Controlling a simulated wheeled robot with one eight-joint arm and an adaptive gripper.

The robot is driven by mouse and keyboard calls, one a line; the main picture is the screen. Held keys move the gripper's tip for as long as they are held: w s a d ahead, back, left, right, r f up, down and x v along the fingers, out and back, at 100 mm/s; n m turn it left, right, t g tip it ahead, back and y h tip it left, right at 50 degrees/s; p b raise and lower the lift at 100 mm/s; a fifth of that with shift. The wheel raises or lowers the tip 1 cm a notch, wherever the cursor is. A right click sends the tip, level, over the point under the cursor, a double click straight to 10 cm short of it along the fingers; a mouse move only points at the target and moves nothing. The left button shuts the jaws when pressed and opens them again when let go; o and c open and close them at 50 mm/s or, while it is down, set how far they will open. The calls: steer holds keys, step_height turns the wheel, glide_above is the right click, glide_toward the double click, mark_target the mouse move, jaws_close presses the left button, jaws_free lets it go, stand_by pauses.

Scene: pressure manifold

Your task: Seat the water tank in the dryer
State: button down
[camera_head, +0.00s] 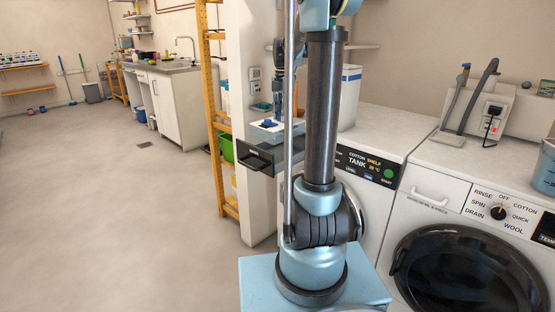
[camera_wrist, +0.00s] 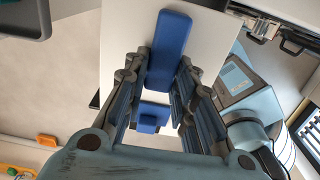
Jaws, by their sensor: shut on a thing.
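The water tank (camera_head: 264,135) is a pale, flat box with a blue grip piece (camera_head: 268,122). In the wrist view the pale tank (camera_wrist: 118,45) fills the middle, with its blue grip (camera_wrist: 170,45) between and beyond my fingers. My gripper (camera_wrist: 160,75) is shut on the tank. The dryer (camera_head: 372,205) is a white machine with a dark panel reading TANK, partly hidden behind my arm. A dark drawer (camera_head: 262,158) with a front handle sticks out from the dryer's upper left. The tank appears just above this drawer; whether they touch is unclear.
A washing machine (camera_head: 440,200) stands right of the dryer. A white bin (camera_head: 350,95) stands behind my arm on the dryer top. An orange ladder-like rack (camera_head: 212,95) and a pale wall post (camera_head: 245,215) are close left of the drawer. The floor (camera_head: 110,210) at left is open.

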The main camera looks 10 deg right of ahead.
steer(key=shift+a, duration=0.1)
steer(key=shift+f, duration=5)
steer(key=c, duration=1.3)
jaws_free()
